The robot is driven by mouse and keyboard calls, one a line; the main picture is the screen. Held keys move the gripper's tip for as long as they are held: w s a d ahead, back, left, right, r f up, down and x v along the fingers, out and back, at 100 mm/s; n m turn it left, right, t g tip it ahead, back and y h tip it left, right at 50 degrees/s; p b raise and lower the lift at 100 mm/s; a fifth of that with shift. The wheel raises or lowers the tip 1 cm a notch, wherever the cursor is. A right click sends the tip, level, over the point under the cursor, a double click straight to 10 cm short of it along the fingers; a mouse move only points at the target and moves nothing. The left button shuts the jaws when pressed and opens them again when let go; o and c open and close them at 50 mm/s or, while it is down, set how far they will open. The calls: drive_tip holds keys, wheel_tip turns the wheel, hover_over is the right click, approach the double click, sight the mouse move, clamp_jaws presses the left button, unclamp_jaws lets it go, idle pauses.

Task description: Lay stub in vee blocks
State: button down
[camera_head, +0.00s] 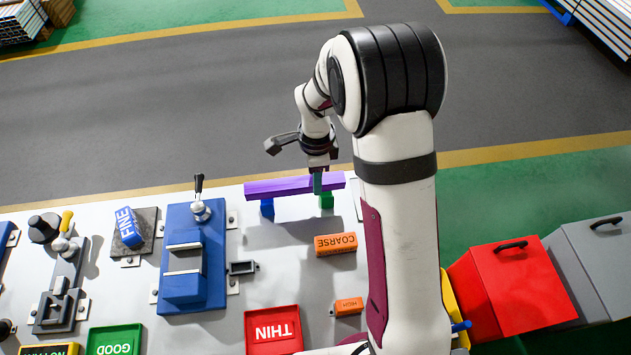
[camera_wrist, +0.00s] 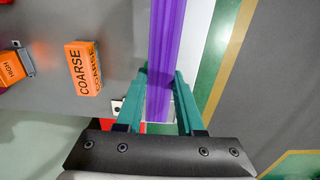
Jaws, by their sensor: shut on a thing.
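The stub (camera_head: 278,187) is a long purple bar, lying roughly level along the far edge of the bench. It also runs away from me up the middle of the wrist view (camera_wrist: 167,40). My gripper (camera_head: 318,182) is shut on the stub near its right end in the head view, with a teal finger on each side in the wrist view (camera_wrist: 163,88).
An orange COARSE block (camera_head: 336,243) lies on the bench in front of the stub. A blue clamp fixture (camera_head: 193,290) with a lever stands to the left. Bare bench lies between the stub and the COARSE block.

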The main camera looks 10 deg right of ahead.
drive_tip(key=shift+f, duration=1.1)
drive_tip(key=shift+f, duration=0.1)
drive_tip(key=c, duration=0.5)
unclamp_jaws()
wheel_tip(320, 180, up, 11)
drive_tip(key=shift+r, duration=0.1)
drive_tip(key=s+r+n, duration=0.6)
drive_tip(key=s+r, duration=0.1)
drive_tip(key=s, duration=0.7)
drive_tip(key=s+n, duration=0.2)
drive_tip(key=s, duration=0.2)
drive_tip(key=s+n+y, duration=0.1)
drive_tip(key=s+n, duration=0.1)
drive_tip(key=s, duration=0.2)
drive_tip(key=s+n, duration=0.2)
drive_tip(key=s, duration=0.2)
drive_tip(key=shift+s+f+y, duration=0.3)
drive_tip(key=shift+s+y, duration=0.05)
drive_tip(key=shift+y, duration=0.05)
